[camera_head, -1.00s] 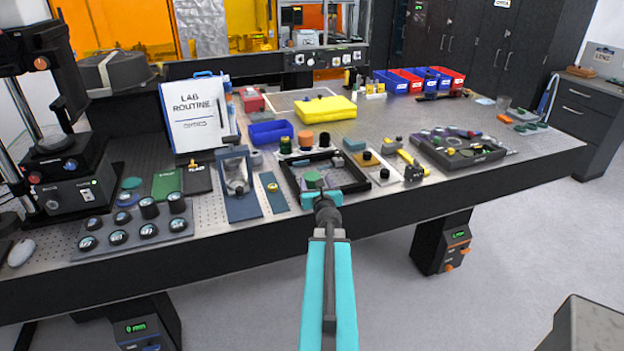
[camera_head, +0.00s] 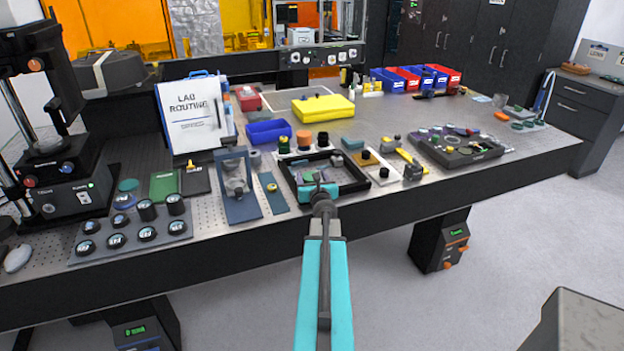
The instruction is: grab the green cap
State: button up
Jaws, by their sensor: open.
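A dark green cap (camera_head: 284,145) stands upright beside an orange cap (camera_head: 304,139), just behind the black square frame (camera_head: 361,185). A small green round piece (camera_head: 308,178) shows inside the frame, partly hidden by my gripper. My gripper (camera_head: 319,189), at the end of the teal arm, is open and over the near edge of the frame. It is short of the dark green cap and apart from it. Its fingertips are small and partly hidden, and I cannot tell whether they touch the green piece in the frame.
A blue tray (camera_head: 269,131) and a yellow box (camera_head: 323,108) lie behind the caps. A blue stand (camera_head: 237,188) is left of the frame. A tray of black knobs (camera_head: 132,236) is at the near left. Open tabletop (camera_head: 385,120) lies at the back right.

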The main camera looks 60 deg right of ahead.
jog(key=c, duration=0.8)
jog(key=shift+r, duration=0.1)
jog(key=shift+r+p, duration=0.55)
jog(key=shift+r, duration=0.65)
jog(key=s, duration=0.4)
jog(key=s+r+b, duration=0.1)
jog(key=s, duration=0.4)
jog(key=s+a+r+b, duration=0.1)
jog(key=s, duration=0.3)
jog(key=shift+s+a, duration=0.1)
jog(key=shift+s, duration=0.3)
jog(key=shift+s+r, duration=0.1)
jog(key=shift+s, duration=0.25)
jog(key=shift+s+d, duration=0.3)
jog(key=shift+s, duration=0.3)
